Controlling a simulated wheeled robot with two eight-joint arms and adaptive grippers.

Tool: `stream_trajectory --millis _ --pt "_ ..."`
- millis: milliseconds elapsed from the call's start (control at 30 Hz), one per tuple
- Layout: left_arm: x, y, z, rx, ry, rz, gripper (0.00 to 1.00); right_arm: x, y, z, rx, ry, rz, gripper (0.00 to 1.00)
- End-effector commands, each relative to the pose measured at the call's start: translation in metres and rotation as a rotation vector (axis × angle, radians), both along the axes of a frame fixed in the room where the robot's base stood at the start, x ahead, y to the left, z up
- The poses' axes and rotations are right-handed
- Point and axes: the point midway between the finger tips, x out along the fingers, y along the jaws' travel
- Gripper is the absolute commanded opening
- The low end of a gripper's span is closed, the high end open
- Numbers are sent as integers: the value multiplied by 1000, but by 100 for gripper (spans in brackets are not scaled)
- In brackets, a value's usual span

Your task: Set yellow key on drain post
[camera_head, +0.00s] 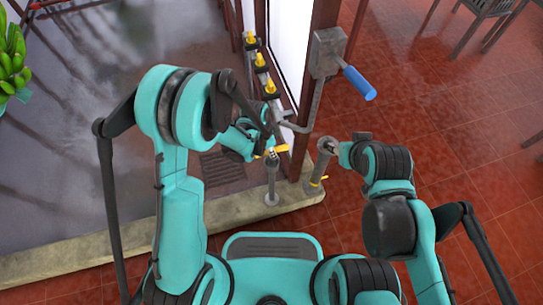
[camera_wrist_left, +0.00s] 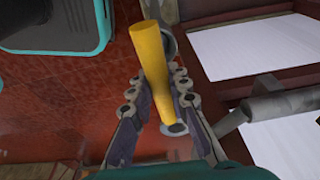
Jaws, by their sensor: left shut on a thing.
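My left gripper (camera_head: 262,147) is shut on a yellow key (camera_head: 279,149), which sticks out sideways to the right in the head view. In the left wrist view the yellow key (camera_wrist_left: 152,62) lies lengthwise between the fingers (camera_wrist_left: 157,88), with a grey round piece at its lower end. A slim grey post (camera_head: 271,183) on a round foot stands just below the left gripper; it looks like the drain post. I cannot tell whether the key touches its top. My right gripper (camera_head: 332,146) is at the top of a thicker grey post; its jaws are too small to read.
The thicker post (camera_head: 317,170) has a small yellow lever. Several yellow-topped fittings (camera_head: 260,61) stand in a row behind the left gripper. A grey box (camera_head: 327,52) with a blue handle (camera_head: 359,83) hangs on the door frame. A stone curb (camera_head: 230,209) runs below.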

Motion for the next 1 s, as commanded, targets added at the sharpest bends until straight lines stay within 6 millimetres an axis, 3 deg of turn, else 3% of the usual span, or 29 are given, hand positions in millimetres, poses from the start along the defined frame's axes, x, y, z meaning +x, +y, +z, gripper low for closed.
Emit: stream_trajectory --millis 1000 --pt "0 0 39 0 0 0 0 0 0 27 0 0 0 40"
